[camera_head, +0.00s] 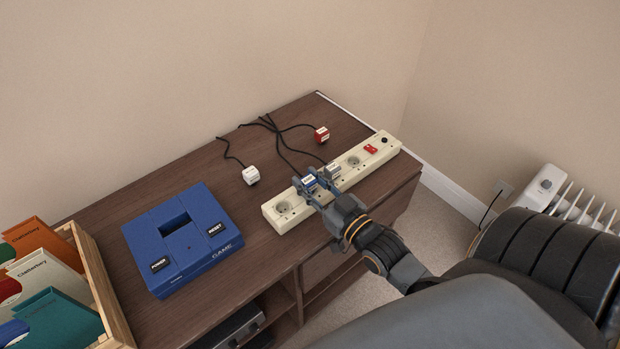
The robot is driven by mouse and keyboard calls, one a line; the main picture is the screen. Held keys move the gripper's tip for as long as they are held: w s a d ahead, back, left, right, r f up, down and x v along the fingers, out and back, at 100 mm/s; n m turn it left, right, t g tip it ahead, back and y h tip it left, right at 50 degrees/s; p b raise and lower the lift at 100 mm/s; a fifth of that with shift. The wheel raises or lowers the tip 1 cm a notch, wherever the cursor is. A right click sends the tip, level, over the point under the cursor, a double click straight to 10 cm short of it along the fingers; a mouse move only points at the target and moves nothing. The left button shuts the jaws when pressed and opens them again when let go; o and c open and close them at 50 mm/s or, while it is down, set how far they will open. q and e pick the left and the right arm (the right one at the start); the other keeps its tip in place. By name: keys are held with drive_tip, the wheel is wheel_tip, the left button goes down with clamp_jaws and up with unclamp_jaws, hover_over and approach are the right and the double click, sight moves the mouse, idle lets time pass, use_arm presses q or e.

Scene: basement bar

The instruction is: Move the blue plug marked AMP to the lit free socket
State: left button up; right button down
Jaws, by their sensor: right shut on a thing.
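A cream power strip (381,157) lies on the brown cabinet top, along its front edge. My right gripper (311,187) is over the strip's middle, shut on the blue plug (309,181). The plug's label is too small to read, and I cannot tell whether it is seated or just above the strip. Uncovered sockets show at the strip's left part (283,208) and right of the middle (354,161). I cannot tell clearly which socket is lit. A grey-white plug (333,170) is on the strip just right of the blue one. My left gripper is not in view.
A white plug (251,175) and a red plug (321,134) lie on the cabinet top (180,185), with black cables behind. A red switch (370,149) is at the strip's right. A blue game console (183,240) and a wooden crate (107,290) of cartridges stand left.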

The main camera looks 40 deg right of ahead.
drive_tip(key=shift+f, duration=0.25)
idle(0.4)
drive_tip(key=c, duration=0.9)
unclamp_jaws()
drive_tip(key=s, duration=0.8)
drive_tip(key=s+d, duration=0.1)
drive_tip(key=s, duration=0.3)
